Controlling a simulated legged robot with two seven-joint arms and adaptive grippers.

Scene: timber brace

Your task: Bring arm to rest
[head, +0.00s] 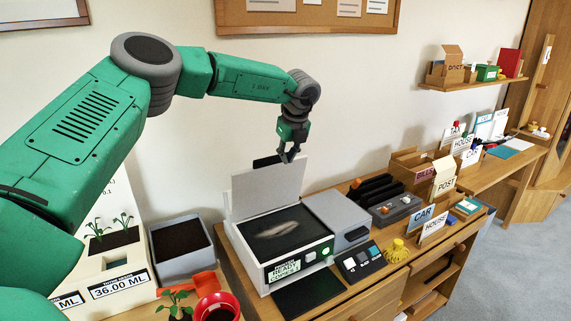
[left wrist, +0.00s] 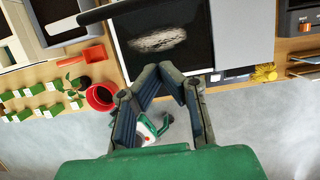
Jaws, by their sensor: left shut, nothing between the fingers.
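My green left arm comes in from the left in the head view and arches across the wall. My left gripper (head: 290,156) hangs at its end, fingers down, above the open lid of the scanner-like machine (head: 270,245). In the left wrist view the fingers of my left gripper (left wrist: 160,72) come together at the tips with nothing held. Behind them lies the machine's dark glass (left wrist: 185,55) with a pale smudge. My right gripper is in neither view.
The machine's raised lid (head: 268,190) stands just below the gripper. Labelled boxes (head: 436,180) stand to the right. The wall space around the forearm is clear.

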